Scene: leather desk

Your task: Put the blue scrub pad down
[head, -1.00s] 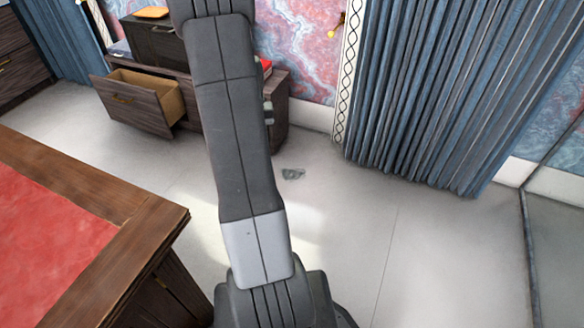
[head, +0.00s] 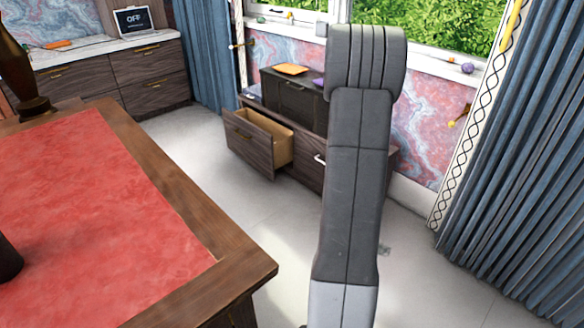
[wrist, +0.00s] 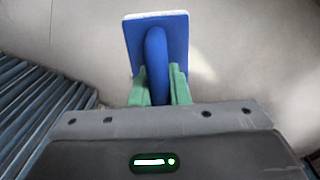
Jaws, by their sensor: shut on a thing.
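The blue scrub pad (wrist: 176,35) shows in the wrist view, a flat blue block with a pale edge and a raised blue handle. My gripper (wrist: 159,88) has its green fingers shut on that handle, one on each side. Beyond the pad I see only pale floor, and the pad appears held clear of it. In the head view my arm rises in the middle, and the gripper and the pad are not visible there.
A desk with a red leather top (head: 90,215) fills the left. A dark low cabinet (head: 290,150) with an open drawer (head: 258,140) stands by the window wall. A drawer unit (head: 110,75) is at the back left. Blue curtains (head: 530,170) hang at right.

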